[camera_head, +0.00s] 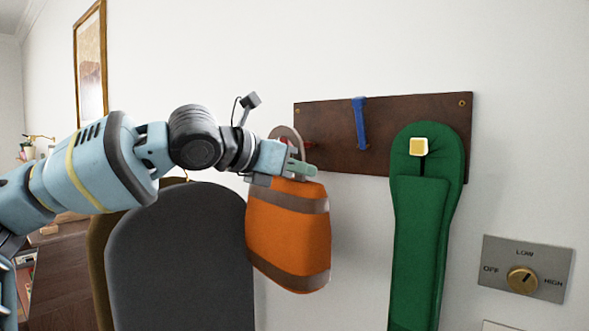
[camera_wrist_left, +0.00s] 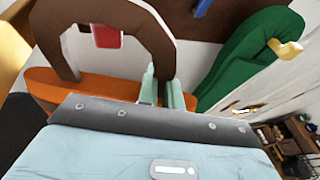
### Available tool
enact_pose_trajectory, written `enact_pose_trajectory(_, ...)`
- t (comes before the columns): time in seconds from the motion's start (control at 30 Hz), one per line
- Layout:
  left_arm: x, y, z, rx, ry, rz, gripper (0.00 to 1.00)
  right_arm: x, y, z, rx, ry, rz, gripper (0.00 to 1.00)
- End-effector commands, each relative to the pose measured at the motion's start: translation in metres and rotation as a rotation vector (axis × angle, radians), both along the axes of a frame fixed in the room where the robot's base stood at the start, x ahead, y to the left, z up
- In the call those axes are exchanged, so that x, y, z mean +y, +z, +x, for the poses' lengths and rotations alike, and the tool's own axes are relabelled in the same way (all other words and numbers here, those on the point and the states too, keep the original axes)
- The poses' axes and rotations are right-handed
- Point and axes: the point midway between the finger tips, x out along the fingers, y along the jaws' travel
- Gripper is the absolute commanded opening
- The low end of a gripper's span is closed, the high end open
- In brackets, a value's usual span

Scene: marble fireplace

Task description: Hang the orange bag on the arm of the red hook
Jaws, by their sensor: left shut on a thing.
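The orange bag (camera_head: 288,230) has brown-grey bands and a stiff looped handle (camera_head: 287,135). It hangs upright, slightly tilted, in front of the rack's left end. My left gripper (camera_head: 302,169) is shut on the bag's handle near its base; the fingers (camera_wrist_left: 165,88) show at the handle's right leg in the left wrist view. The red hook (camera_head: 309,145) is mostly hidden behind the handle and gripper. In the left wrist view the red hook's end (camera_wrist_left: 107,37) shows inside the handle loop (camera_wrist_left: 150,30). I cannot tell whether it passes through. My right gripper is out of view.
The dark wooden rack (camera_head: 335,125) on the white wall also carries a blue hook (camera_head: 360,122). A green padded item (camera_head: 420,230) hangs from a yellow-ended hook (camera_head: 419,146). A dark grey rounded panel (camera_head: 180,255) stands lower left. A dial plate (camera_head: 525,268) is at right.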

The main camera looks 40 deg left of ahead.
Motion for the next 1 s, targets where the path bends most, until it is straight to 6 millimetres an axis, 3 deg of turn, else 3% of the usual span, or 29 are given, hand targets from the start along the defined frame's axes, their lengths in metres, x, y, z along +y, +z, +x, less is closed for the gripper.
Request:
enact_pose_trajectory(0.8,0.004,-0.001,0.041,-0.002,-0.001,0.002,0.00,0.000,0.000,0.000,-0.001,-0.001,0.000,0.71)
enact_pose_trajectory(1.0,0.005,-0.009,0.049,-0.001,-0.002,0.001,0.00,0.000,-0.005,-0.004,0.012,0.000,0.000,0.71)
